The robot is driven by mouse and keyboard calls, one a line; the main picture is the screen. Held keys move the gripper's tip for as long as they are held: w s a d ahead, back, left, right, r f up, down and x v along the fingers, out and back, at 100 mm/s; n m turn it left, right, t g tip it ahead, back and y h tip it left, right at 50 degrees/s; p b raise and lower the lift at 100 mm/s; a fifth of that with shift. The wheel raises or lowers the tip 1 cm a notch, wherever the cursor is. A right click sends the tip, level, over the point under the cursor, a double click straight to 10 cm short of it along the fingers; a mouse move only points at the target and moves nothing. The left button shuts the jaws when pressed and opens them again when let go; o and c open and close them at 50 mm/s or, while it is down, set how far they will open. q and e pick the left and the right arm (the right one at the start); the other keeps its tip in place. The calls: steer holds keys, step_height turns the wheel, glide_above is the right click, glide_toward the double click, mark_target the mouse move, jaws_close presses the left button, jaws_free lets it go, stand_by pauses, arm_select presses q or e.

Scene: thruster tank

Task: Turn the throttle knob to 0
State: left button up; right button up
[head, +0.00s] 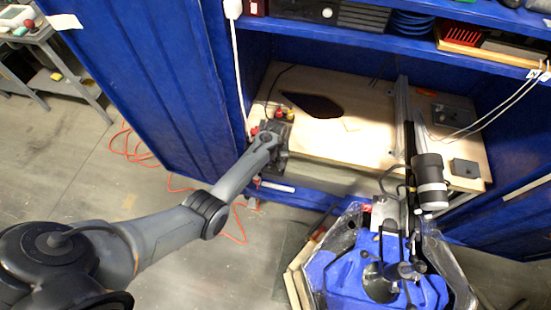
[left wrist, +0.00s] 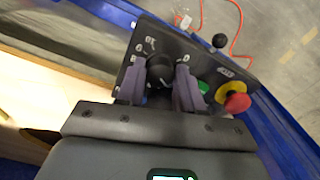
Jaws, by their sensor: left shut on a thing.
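The throttle knob (left wrist: 159,72) is a black round dial on a dark control panel (left wrist: 205,58), with white markings around it in the left wrist view. My left gripper (left wrist: 160,90) has its two purple-grey fingers on either side of the knob and is shut on it. Its fingertips hide part of the dial, and I cannot tell exactly which mark the knob points to. In the head view the panel (head: 283,126) sits at the left front of the wooden bench, partly hidden by my left arm. My right gripper does not show clearly.
A red emergency button on a yellow base (left wrist: 236,101) and a green button (left wrist: 203,87) sit right of the knob. A blue cabinet (head: 150,70) surrounds the wooden bench (head: 360,139). An orange cable (head: 128,146) lies on the floor.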

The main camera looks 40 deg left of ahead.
arm_select(q)
steer(key=n+p, duration=0.1)
steer(key=n, duration=0.2)
steer(key=shift+r+p, duration=0.1)
steer(key=shift+p, duration=0.25)
steer(key=n, duration=0.4)
steer(key=shift+p, duration=0.35)
steer(key=n, duration=0.3)
steer(key=shift+n, duration=0.3)
steer(key=shift+n+b, duration=0.5)
steer(key=shift+n, duration=1.6)
steer(key=o, duration=1)
steer(key=shift+o, duration=0.2)
